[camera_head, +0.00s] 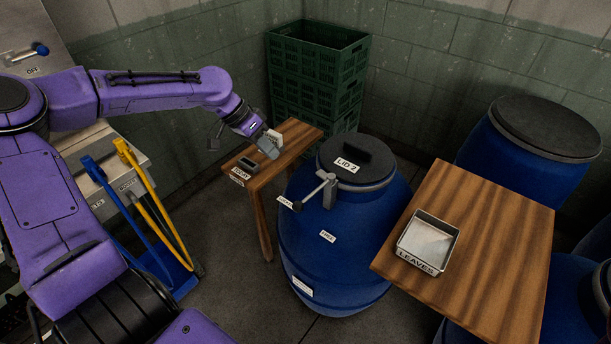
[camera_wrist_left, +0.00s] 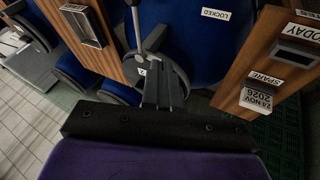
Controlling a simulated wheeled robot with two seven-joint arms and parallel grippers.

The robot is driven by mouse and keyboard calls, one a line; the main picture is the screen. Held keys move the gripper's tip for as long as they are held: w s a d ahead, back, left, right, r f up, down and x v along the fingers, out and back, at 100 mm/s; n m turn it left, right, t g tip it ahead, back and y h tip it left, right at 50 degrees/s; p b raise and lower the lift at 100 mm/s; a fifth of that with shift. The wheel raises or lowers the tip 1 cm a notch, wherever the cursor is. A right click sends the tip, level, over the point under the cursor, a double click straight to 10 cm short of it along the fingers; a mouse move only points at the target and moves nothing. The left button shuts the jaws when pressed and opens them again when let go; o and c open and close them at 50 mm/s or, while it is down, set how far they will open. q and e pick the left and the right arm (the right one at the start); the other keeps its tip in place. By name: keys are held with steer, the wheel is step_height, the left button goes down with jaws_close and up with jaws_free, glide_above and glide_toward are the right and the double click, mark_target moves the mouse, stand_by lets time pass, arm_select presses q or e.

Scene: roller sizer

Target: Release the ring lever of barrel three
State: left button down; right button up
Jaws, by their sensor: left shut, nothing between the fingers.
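A blue barrel (camera_head: 335,255) stands in the middle of the head view. Its dark lid (camera_head: 372,172) carries a label that seems to read LID 2; I see no clear number three. The ring lever (camera_head: 314,192) is a pale metal bar with a dark knob, on the near left of the lid rim. The knob lies beside a small white label. My left gripper (camera_head: 268,148) is shut and empty above the small wooden table, left of the lid and apart from the lever. In the left wrist view its fingers (camera_wrist_left: 163,92) are together, and a LOCKED label (camera_wrist_left: 216,14) shows on the blue barrel. My right gripper is out of view.
A wooden table (camera_head: 490,235) with a LEAVES tray (camera_head: 428,243) stands right of the barrel. Green crates (camera_head: 318,62) stand behind, another blue barrel (camera_head: 525,150) at right. Blue and yellow handles stand at left.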

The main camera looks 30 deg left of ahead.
arm_select(q)
steer(key=w+d+f, duration=0.1)
steer(key=d+f, duration=0.7)
steer(key=f, duration=0.1)
steer(key=shift+w+d+f+b, duration=0.15)
steer(key=shift+w+d+b, duration=0.15)
steer(key=shift+b, duration=0.05)
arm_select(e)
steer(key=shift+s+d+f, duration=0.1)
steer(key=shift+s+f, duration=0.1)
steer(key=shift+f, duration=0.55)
